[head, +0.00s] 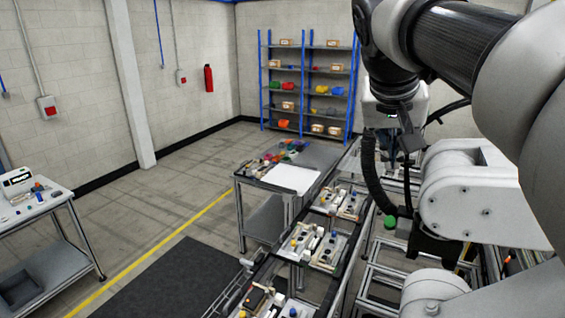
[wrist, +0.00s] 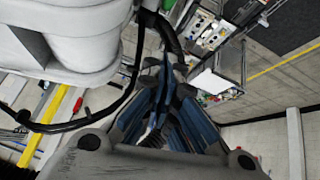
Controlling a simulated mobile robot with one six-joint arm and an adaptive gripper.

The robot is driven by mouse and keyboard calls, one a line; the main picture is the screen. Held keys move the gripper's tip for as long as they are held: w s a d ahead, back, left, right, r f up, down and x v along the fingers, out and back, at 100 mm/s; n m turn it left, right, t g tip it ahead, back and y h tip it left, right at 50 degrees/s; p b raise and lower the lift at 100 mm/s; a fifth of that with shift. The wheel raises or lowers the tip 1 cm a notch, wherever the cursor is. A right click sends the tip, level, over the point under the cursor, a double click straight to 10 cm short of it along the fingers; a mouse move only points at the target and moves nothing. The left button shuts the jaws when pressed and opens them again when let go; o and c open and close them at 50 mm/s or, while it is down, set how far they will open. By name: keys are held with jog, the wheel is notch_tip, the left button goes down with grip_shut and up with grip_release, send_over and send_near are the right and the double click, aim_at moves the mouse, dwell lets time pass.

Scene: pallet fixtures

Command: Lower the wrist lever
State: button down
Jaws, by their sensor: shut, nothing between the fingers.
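Pallet fixtures stand on the conveyor in the head view: one plate (head: 350,206) with knobs and blocks, and another (head: 328,252) nearer to me. They also show small at the top of the wrist view (wrist: 200,27). I cannot pick out a wrist lever on any of them; the parts are too small. My gripper (wrist: 166,68) shows in the wrist view with its blue-grey fingers together and nothing between them. It is raised and apart from the fixtures. In the head view my arm hangs at the right, and the gripper's fingers are not clear.
A table (head: 292,178) with a white sheet and coloured parts stands beyond the conveyor. A side table (head: 35,210) is at the left. Blue shelving (head: 308,90) holds bins at the back. The floor between the side table and the conveyor is open, with a dark mat (head: 170,280).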

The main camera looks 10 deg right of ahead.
aim_at(390, 224)
jog(key=shift+s, duration=0.2)
jog(key=d+f, duration=0.1)
jog(key=f, duration=0.2)
jog(key=w+f, duration=0.1)
jog(key=f, duration=0.3)
jog(key=d+f, duration=0.1)
jog(key=f, duration=0.3)
jog(key=shift+w+d+p, duration=0.3)
jog(key=shift+w, duration=0.05)
jog(key=shift+w+f, duration=0.1)
jog(key=shift+w, duration=0.1)
jog(key=shift+s, duration=0.15)
jog(key=shift+f+b, duration=0.1)
jog(key=shift+b, duration=0.4)
jog(key=shift+f+b, duration=0.1)
jog(key=shift+b, duration=0.3)
jog(key=shift+s+a+t+b, duration=0.15)
jog(key=shift+t+b, duration=0.15)
